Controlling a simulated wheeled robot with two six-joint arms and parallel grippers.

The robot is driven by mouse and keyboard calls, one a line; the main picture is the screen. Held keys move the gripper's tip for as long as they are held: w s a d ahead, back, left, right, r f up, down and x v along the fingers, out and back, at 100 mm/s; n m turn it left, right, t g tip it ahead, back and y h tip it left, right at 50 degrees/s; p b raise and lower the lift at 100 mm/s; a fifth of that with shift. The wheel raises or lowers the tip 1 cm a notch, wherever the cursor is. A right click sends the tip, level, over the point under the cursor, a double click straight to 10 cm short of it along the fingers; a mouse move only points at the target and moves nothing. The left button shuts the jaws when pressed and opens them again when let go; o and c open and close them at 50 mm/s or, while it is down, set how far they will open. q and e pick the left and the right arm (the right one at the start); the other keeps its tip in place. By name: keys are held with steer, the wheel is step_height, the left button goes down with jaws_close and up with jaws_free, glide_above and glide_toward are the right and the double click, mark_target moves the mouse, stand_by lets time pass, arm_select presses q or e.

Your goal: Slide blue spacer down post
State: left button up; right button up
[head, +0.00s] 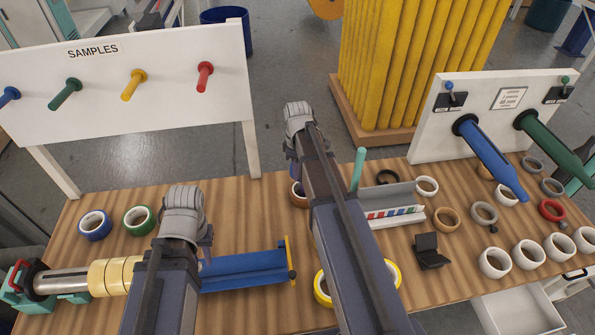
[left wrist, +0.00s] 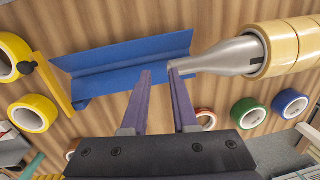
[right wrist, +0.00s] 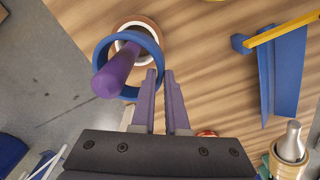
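The blue spacer (right wrist: 155,45) is a thin ring in the right wrist view, around the purple post (right wrist: 116,74). The post rises from a roll with a brown outside and white inside (right wrist: 141,24). My right gripper (right wrist: 160,73) has its fingers close together at the ring's near right rim and appears shut on it. How high the ring sits on the post is hard to tell. In the head view my right arm mostly hides post and spacer. My left gripper (left wrist: 159,72) is open and empty over the blue trough (left wrist: 135,58), beside the metal spindle's tip (left wrist: 215,60).
Cream rolls (head: 113,277) sit on the metal spindle at left. Blue (head: 95,225) and green (head: 139,220) tape rolls stand behind it. A grey tray (head: 385,208) and many loose rolls are at right. The SAMPLES board (head: 150,95) stands along the back.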

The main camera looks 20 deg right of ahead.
steer(key=o, duration=0.4)
steer(key=shift+o, duration=0.2)
steer(key=shift+r, duration=0.1)
step_height(320, 180, up, 8)
steer(key=p, duration=0.8)
steer(key=shift+f, duration=0.2)
stand_by(0.3)
